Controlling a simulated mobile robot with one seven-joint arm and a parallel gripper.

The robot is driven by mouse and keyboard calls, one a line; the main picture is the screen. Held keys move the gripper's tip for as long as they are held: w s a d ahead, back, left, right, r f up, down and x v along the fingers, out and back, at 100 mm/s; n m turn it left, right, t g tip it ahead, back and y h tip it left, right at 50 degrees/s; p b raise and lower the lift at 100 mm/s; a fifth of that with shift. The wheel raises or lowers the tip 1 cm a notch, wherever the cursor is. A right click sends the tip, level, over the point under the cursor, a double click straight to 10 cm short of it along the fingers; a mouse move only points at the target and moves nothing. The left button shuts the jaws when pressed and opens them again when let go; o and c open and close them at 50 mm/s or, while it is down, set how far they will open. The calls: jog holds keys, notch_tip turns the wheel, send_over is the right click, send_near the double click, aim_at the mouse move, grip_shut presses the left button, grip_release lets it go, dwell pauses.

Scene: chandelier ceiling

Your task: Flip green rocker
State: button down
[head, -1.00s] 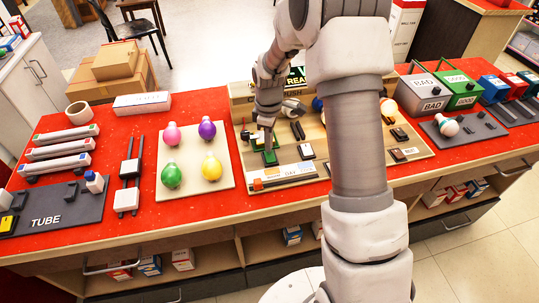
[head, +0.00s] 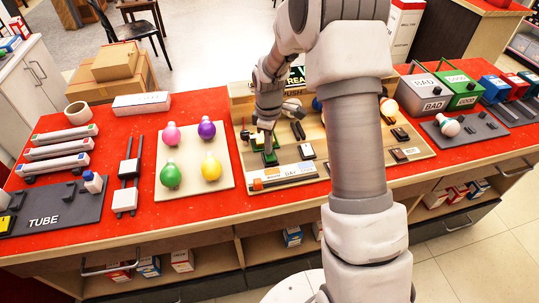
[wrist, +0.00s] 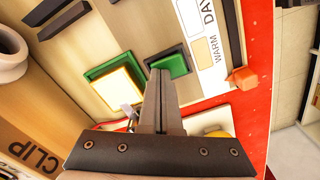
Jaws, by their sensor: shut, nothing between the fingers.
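The green rocker (wrist: 168,64) sits in a dark frame on the beige board in the wrist view. It also shows in the head view (head: 270,158), just below my gripper. My gripper (wrist: 160,72) is shut and empty, its fingertips at the near left edge of the rocker. I cannot tell whether they touch it. Beside the rocker is a green-framed pale, bright plate (wrist: 117,92). My gripper hides part of this area in the head view.
A strip marked WARM and DAY (wrist: 207,45) and an orange block (wrist: 243,78) lie close to the rocker. A panel with colored bulbs (head: 220,178) lies left of the board. A CLIP box (wrist: 35,150) is near my gripper.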

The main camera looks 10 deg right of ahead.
notch_tip(320, 180, up, 7)
jog(key=p, duration=0.5)
dwell(0.3)
dwell(0.4)
jog(key=s+r+m+t, duration=0.1)
jog(key=s+r+m, duration=0.3)
jog(key=r, duration=0.5)
jog(key=s+r+m+t, duration=0.2)
jog(key=s+r, duration=0.5)
jog(key=r, duration=0.2)
jog(key=s+r+m+t, duration=0.1)
jog(key=s+r+m, duration=0.1)
jog(key=s, duration=0.5)
jog(key=s+r+m+t, duration=0.1)
jog(key=s+r+m, duration=0.2)
jog(key=s, duration=0.5)
jog(key=shift+s+m+t, duration=0.2)
jog(key=shift+m+t, duration=0.1)
jog(key=shift+m, duration=0.2)
